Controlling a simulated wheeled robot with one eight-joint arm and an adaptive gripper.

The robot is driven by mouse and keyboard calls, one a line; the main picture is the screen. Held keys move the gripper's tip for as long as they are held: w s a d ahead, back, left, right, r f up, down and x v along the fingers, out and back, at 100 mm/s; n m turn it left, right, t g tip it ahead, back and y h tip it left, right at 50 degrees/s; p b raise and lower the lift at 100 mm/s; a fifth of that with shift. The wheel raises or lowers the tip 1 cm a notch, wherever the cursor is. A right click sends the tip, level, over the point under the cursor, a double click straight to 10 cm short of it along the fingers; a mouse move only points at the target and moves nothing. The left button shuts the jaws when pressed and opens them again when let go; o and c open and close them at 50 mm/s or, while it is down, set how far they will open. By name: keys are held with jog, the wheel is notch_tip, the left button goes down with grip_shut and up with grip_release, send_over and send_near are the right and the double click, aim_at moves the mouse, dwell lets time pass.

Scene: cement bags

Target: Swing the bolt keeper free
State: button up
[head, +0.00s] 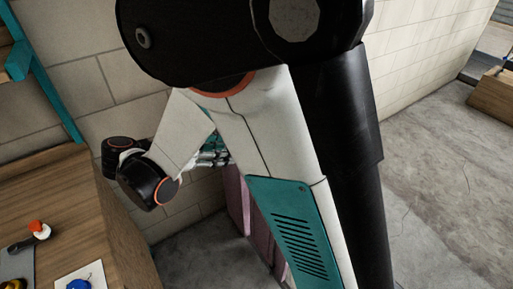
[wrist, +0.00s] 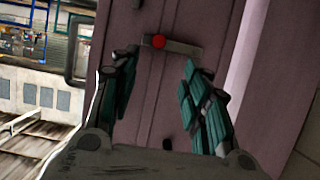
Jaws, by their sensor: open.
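A purple-brown door or panel (wrist: 160,100) fills the middle of the wrist view. On it is a short grey bar (wrist: 187,48) with a round red knob (wrist: 159,41) near its left end, apparently the bolt keeper. The bar lies nearly level, tilted slightly down to the right. My gripper (wrist: 158,65) is open, its teal-padded fingers on either side of the view, with the bar just beyond the fingertips. I cannot tell whether a finger touches it. In the head view my gripper (head: 212,152) is mostly hidden behind my arm, near the purple panel (head: 236,203).
A wooden bench (head: 118,240) stands at the left in the head view, with an orange-and-white item (head: 39,229) and a blue item (head: 80,284) on it. A block wall (head: 125,85) is behind. Bare concrete floor (head: 440,170) lies at the right.

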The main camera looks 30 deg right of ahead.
jog(key=b+x, duration=0.3)
jog(key=x, duration=1)
jog(key=shift+d+b, duration=0.3)
jog(key=shift+b, duration=0.1)
jog(key=shift+c, duration=0.6)
jog(key=shift+s, duration=0.1)
grip_shut()
